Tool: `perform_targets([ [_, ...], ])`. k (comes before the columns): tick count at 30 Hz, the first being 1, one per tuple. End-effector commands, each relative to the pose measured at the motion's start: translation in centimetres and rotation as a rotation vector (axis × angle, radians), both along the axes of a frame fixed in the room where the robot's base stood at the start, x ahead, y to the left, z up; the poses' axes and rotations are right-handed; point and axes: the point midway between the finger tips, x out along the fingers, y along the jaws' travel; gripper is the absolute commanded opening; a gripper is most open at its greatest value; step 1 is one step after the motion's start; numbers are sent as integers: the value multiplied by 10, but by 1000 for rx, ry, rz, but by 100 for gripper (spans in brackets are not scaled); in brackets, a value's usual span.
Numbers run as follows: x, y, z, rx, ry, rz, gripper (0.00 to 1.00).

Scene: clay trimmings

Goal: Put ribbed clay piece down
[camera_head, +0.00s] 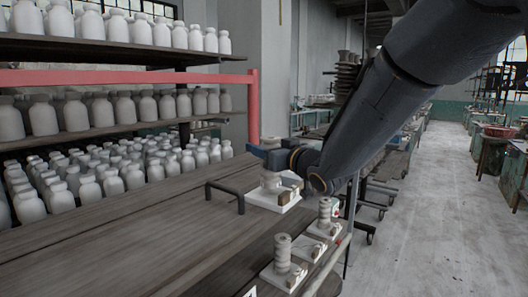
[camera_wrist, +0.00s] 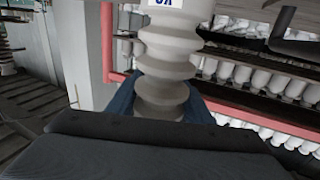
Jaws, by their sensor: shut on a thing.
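The ribbed clay piece is a pale grey ringed column. It fills the middle of the wrist view (camera_wrist: 168,55), with a small white label with dark marks at the top edge. My gripper (camera_wrist: 165,105) is shut on it, blue fingers around its narrower part. In the head view my gripper (camera_head: 268,152) is at the table's right end, and the clay piece (camera_head: 271,180) shows just under it, over a white board (camera_head: 262,198). I cannot tell whether the piece touches the board. My arm hides part of that area.
The wooden table (camera_head: 120,250) is largely bare; a dark handle (camera_head: 226,192) stands beside the board. Lower right, more white boards hold ribbed pieces (camera_head: 283,252) (camera_head: 324,214) and small blocks. Shelves of pale bottles (camera_head: 120,110) with a red rail (camera_head: 120,77) stand behind.

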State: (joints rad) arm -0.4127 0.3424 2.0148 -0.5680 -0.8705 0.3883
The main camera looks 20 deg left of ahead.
Motion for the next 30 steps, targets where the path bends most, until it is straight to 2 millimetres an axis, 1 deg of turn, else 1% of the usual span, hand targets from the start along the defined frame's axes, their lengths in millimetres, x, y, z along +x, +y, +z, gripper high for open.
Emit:
perform_targets([
  [3,1,-1,-12,1,0,-2,5],
  [6,1,-1,-17,4,-2,-2,5],
  [14,1,-2,-18,3,-3,-3,5],
  [18,2,-2,-22,3,-3,-3,5],
  [19,1,-2,-23,1,-1,-3,51],
  [21,1,-2,-22,1,-1,-3,63],
  [22,1,-2,-22,1,-1,-3,65],
  [30,1,-2,-22,1,-1,-3,65],
])
